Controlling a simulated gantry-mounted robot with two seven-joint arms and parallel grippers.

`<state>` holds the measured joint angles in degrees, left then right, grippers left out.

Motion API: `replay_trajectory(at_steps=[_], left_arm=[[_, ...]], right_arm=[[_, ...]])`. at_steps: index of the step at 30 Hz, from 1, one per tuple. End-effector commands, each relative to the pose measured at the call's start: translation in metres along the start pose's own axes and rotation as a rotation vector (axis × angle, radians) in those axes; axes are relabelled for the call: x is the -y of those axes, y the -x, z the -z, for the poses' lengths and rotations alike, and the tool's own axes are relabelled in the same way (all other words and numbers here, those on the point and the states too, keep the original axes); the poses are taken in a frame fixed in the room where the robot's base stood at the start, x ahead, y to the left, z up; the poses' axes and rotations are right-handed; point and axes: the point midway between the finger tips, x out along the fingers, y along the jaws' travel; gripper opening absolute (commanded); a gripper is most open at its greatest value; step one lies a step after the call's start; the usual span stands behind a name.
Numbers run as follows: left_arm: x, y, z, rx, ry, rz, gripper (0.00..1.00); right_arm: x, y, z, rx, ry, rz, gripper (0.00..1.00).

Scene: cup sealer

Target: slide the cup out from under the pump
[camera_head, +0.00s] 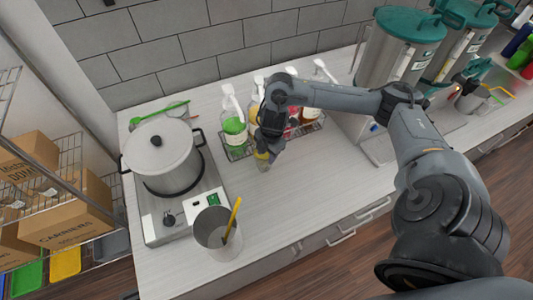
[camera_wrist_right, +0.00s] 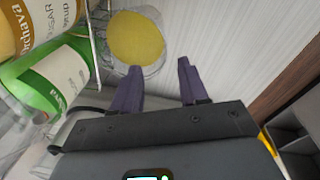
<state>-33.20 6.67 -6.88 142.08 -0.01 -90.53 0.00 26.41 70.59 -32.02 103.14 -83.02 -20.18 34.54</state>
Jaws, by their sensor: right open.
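A clear cup with yellow contents (camera_wrist_right: 137,38) shows at the top middle of the right wrist view. In the head view the cup (camera_head: 263,162) is partly hidden below my right gripper, in front of the pump bottle rack. My right gripper (camera_wrist_right: 159,66) is open, with two purple fingers. The left finger's tip overlaps the cup's lower edge in the wrist view; contact cannot be told. The cup lies past the fingertips, left of the middle of the gap. The pump nozzle over the cup is hidden. My left gripper is not in view.
A green syrup bottle (camera_head: 234,128) and other pump bottles stand in the wire rack (camera_head: 238,154). A pot (camera_head: 162,155) sits on a burner at left. A metal container (camera_head: 216,230) stands in front. The counter right of the container is clear.

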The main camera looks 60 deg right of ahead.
Motion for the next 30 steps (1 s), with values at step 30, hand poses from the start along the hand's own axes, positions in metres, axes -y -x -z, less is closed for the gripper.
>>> replay_trajectory(at_steps=[30], left_arm=[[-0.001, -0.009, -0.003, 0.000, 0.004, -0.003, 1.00]], right_arm=[[0.003, -0.046, -0.014, 0.032, -0.002, 0.009, 0.43]])
